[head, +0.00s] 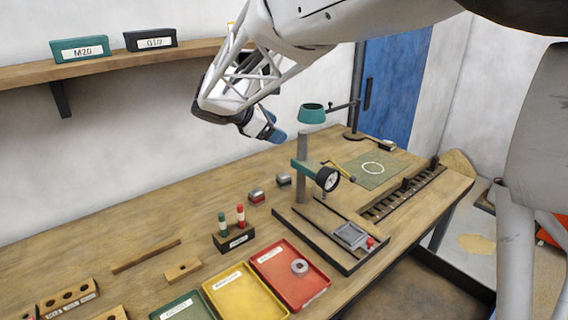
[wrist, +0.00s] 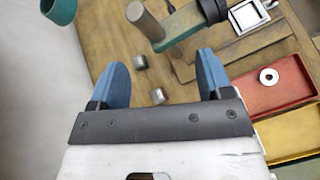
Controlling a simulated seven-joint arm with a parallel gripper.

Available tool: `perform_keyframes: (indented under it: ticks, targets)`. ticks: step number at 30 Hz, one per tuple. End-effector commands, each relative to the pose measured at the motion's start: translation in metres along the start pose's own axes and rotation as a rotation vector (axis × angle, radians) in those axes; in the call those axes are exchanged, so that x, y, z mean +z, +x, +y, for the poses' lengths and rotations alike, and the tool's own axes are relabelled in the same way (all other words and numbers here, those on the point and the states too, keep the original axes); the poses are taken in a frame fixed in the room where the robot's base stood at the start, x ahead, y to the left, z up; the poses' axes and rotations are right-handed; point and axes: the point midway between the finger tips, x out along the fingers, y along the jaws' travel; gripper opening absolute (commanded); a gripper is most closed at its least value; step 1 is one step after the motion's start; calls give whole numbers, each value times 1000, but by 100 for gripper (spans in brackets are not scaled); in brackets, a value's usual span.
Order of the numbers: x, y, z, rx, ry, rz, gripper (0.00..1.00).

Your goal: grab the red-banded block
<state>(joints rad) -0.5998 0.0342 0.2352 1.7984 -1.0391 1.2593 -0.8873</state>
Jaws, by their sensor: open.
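The red-banded block (head: 257,196) is a small metallic block on the wooden bench, left of the drill stand. In the wrist view it appears as the lower of two small blocks (wrist: 158,96), between my blue fingers, though its band is hard to make out there. A similar green-banded block (head: 283,179) stands just behind it to the right, and shows higher up in the wrist view (wrist: 139,61). My gripper (head: 270,131) is open and empty, high above the bench near the wall. Its two fingers (wrist: 162,60) are spread apart and touch neither block.
The drill stand (head: 302,160) with its dial rises right of the blocks. A rack with green and red pegs (head: 234,242) stands in front left. Red (head: 319,282), yellow and green trays lie at the front. A teal lamp (head: 312,114) is behind; a shelf (head: 110,62) is on the wall.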

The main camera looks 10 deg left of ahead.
Motion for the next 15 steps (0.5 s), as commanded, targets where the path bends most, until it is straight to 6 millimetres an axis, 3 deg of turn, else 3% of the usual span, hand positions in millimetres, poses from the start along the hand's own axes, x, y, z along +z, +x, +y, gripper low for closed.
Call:
perform_keyframes:
  ticks: [1, 6, 15]
  targets:
    - [-16, -7, 14, 23, -49, -21, 72]
    - [-46, -23, 46, 81, -169, -81, 72]
    - [-83, -43, 77, 140, -293, -148, 72]
